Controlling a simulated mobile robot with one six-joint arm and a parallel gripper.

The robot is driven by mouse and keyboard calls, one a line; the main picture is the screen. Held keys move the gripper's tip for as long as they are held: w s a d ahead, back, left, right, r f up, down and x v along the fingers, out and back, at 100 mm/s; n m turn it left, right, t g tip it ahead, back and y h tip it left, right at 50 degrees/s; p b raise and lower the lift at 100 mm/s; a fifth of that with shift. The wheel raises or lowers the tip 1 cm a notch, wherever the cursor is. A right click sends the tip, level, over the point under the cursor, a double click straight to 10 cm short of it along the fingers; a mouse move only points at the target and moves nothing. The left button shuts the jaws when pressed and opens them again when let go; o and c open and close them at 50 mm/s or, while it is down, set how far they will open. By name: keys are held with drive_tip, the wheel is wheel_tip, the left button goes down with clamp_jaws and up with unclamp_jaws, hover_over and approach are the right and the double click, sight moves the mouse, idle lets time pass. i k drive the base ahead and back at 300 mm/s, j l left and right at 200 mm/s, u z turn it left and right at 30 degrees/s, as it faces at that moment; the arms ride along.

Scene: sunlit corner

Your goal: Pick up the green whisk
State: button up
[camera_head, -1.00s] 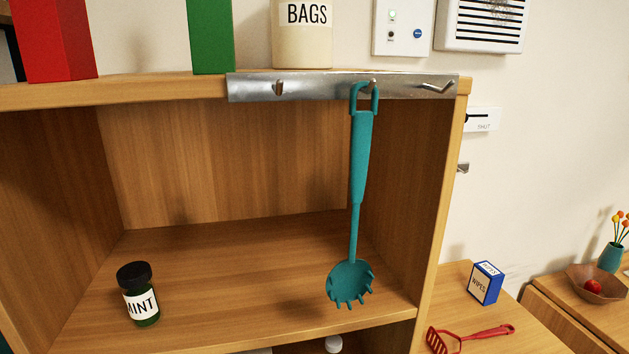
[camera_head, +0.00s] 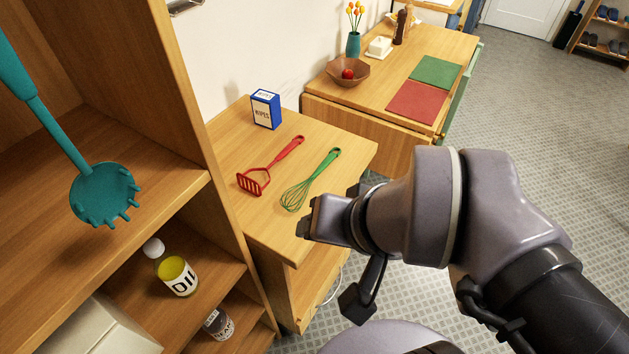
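The green whisk (camera_head: 309,181) lies on a small wooden table (camera_head: 223,129) in the head view. Its wire end points down and left, its handle up and right. A red masher (camera_head: 270,166) lies just to its left. My gripper (camera_head: 304,227) is at the right side of the table, a little below and right of the whisk in the picture, apart from it. I see the gripper mostly side-on, and whether its fingers are open or shut does not show. Nothing visible is held.
A blue wipes box (camera_head: 265,109) stands at the table's back. A teal pasta spoon (camera_head: 104,193) hangs at the left shelf, with an oil bottle (camera_head: 177,276) below. Behind, another table carries a wooden bowl (camera_head: 347,71) and red mat (camera_head: 417,102). The right floor is open.

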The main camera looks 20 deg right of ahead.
sight(332, 156)
drive_tip(key=i+l+u, duration=0.1)
drive_tip(key=i+l, duration=0.15)
drive_tip(key=i+l+u, duration=0.1)
drive_tip(key=l, duration=0.4)
drive_tip(key=i+l+u, duration=0.1)
drive_tip(key=i+l, duration=0.25)
